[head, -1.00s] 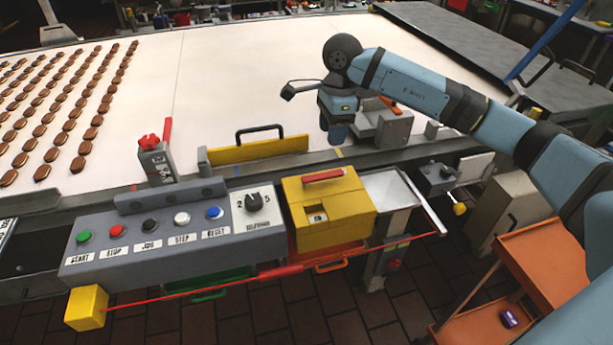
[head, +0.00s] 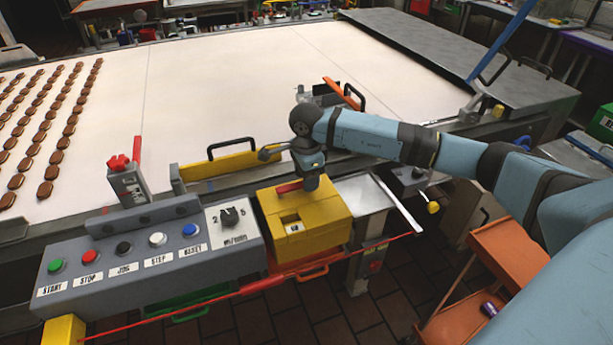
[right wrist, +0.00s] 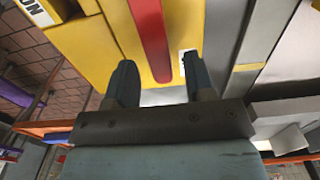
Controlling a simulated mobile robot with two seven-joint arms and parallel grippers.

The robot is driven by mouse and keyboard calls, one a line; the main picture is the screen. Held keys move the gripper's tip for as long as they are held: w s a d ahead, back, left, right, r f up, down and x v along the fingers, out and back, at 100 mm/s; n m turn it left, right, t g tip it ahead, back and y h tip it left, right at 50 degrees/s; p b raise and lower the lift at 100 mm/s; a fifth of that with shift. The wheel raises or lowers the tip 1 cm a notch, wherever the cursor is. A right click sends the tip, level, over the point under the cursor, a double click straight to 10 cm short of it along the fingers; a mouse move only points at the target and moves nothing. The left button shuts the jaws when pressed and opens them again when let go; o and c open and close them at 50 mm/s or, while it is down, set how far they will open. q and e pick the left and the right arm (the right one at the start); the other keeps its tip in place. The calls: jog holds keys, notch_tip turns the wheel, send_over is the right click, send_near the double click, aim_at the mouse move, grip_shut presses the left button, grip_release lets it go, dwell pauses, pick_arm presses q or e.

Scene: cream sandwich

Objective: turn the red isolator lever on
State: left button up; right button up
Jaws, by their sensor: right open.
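The red isolator lever (head: 289,187) lies along the top of the yellow box (head: 325,222) at the right end of the control panel. My right gripper (head: 311,186) is over the box top, at the lever's right end, pointing down. In the right wrist view the red lever (right wrist: 150,35) runs between the two open fingers (right wrist: 158,72) against the yellow face, with a gap on either side. Part of an "ON" label (right wrist: 37,11) shows at the upper left there. My left gripper is not in view.
The grey control panel (head: 150,262) with coloured buttons and a dial stands left of the box. A yellow guard with a black handle (head: 232,163) is behind it. A grey post with a red top (head: 128,185) stands farther left. A metal tray (head: 365,190) lies to the right.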

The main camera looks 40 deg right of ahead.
jog(key=shift+f, duration=0.15)
jog(key=shift+c, duration=0.2)
grip_shut()
